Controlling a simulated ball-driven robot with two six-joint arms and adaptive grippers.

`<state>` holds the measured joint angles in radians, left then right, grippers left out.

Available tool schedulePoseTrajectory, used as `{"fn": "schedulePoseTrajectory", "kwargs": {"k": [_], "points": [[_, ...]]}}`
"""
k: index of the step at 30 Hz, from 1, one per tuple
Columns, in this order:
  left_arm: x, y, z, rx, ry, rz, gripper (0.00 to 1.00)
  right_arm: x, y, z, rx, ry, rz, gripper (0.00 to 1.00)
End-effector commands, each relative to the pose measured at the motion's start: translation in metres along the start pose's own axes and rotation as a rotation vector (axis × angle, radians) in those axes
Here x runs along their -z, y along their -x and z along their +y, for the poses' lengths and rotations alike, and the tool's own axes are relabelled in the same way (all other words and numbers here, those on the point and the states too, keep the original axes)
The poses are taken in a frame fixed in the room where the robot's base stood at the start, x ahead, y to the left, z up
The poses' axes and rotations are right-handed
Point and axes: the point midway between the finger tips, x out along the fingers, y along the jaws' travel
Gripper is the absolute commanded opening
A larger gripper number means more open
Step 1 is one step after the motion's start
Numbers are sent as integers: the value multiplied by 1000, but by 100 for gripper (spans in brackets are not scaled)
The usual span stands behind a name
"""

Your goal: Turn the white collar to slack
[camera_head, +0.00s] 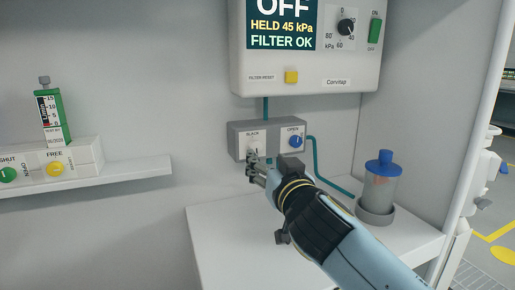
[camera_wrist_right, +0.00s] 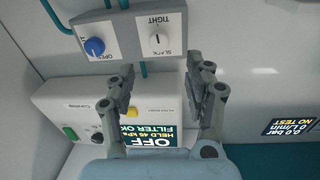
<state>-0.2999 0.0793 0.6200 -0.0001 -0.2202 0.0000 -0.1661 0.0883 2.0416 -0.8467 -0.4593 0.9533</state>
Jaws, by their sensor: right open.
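The white collar (camera_wrist_right: 157,39) sits on a white plate marked TIGHT and SLACK, on a grey box (camera_head: 233,131) on the wall. A dark mark shows on the collar; I cannot tell for sure which label it points to. In the head view the collar is mostly hidden behind my right gripper (camera_head: 252,160). In the wrist view, which is upside down, my right gripper (camera_wrist_right: 167,71) is open and empty, its fingers spread and pointing towards the collar, apart from it. My left gripper is not in view.
A blue knob (camera_head: 295,141) marked OPEN is beside the collar on the same box. The white unit (camera_head: 310,76) above reads OFF, HELD 45 kPa, FILTER OK. A blue-lidded jar (camera_head: 380,190) stands on the white counter (camera_head: 225,235). A shelf (camera_head: 135,174) is at left.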

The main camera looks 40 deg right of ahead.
Motion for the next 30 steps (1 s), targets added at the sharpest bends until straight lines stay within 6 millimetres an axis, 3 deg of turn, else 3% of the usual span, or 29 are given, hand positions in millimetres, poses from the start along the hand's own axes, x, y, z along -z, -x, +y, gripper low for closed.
{"fn": "schedulePoseTrajectory", "kwargs": {"k": [6, 12, 24, 30], "points": [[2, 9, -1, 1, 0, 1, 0, 3, -46, 0, -1, 3, 1, 53], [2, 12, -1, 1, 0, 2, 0, 1, -74, 0, -1, 2, -1, 53], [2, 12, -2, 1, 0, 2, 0, 0, -82, 1, -1, 1, -3, 53], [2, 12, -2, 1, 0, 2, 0, 0, -82, 1, -1, 1, -3, 27]]}}
